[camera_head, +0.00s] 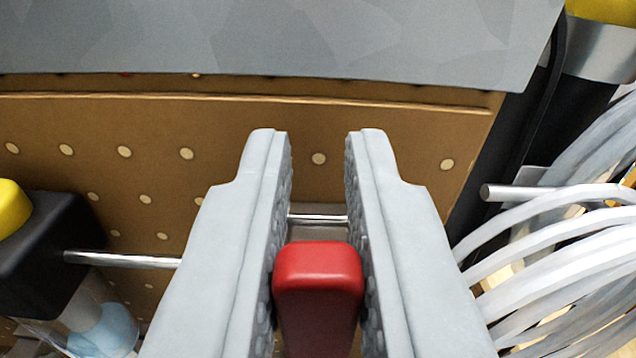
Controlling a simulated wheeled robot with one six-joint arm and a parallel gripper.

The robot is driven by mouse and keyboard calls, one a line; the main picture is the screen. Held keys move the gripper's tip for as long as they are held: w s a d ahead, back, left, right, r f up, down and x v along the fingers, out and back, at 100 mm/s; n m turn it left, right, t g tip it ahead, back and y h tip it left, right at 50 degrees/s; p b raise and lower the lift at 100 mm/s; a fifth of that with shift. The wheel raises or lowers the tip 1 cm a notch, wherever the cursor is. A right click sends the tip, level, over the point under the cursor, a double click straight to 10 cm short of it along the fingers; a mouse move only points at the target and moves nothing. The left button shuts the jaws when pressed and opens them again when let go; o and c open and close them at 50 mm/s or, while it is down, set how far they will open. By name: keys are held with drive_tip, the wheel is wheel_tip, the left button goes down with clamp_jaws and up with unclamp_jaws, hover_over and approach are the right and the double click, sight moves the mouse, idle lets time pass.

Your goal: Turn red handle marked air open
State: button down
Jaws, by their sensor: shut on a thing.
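The red handle (319,295) stands between the two grey fingers of my gripper (319,235), at the lower middle of the view. The fingers' ridged inner pads press on its sides, and my gripper is shut on it. The tips reach past the handle toward the brown panel. A thin metal rod (318,219) shows between the fingers behind the handle. The lower part of the handle runs out of the frame. No air marking is visible.
A brown pegboard panel (230,125) with light holes stands behind. A black block with a yellow cap (10,207) and a metal rod (125,259) are at left. Coiled white tubing (560,250) crowds the right side. A grey surface (270,40) spans the top.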

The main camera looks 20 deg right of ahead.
drive_tip(key=a+n, duration=0.1)
drive_tip(key=n, duration=0.2)
drive_tip(key=a+f+n, duration=0.1)
drive_tip(key=n, duration=0.2)
drive_tip(key=w+a+n, duration=0.1)
drive_tip(key=n, duration=0.1)
drive_tip(key=shift+a+f+n, duration=0.2)
drive_tip(key=shift+f+n, duration=0.15)
drive_tip(key=shift+n, duration=0.05)
drive_tip(key=shift+w+a+f+n, duration=0.1)
drive_tip(key=shift+a+f+n, duration=0.1)
drive_tip(key=shift+n, duration=0.45)
drive_tip(key=shift+w+a+f+n, duration=0.1)
drive_tip(key=shift+f+n, duration=0.1)
drive_tip(key=shift+n, duration=0.45)
drive_tip(key=c, duration=1.4)
unclamp_jaws()
drive_tip(key=shift+s, duration=0.1)
drive_tip(key=shift+f, duration=0.15)
